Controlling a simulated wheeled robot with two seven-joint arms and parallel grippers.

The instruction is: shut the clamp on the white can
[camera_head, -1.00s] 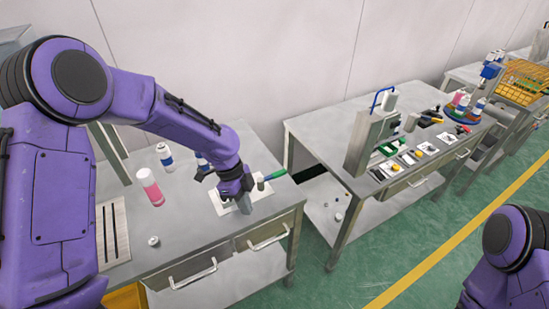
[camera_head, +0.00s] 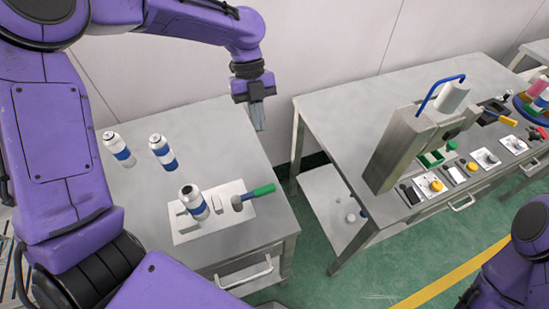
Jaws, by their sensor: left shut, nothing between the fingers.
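The white can (camera_head: 194,203) with a blue band stands at the clamp's white base plate (camera_head: 220,223) on the left bench. The clamp's green handle (camera_head: 259,191) points right, away from the can. I cannot tell from here whether the clamp grips the can. My left gripper (camera_head: 257,117) is shut and empty, pointing down. It is above and behind the clamp, near the bench's far right edge, apart from can and handle. My right arm shows at the lower right, but its gripper is out of view.
Two more white-and-blue cans, one at the back left (camera_head: 118,151) and one nearer the clamp (camera_head: 162,153), stand on the left bench (camera_head: 135,205). A gap parts it from the right bench (camera_head: 330,115), which carries a grey press (camera_head: 405,150) and small parts.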

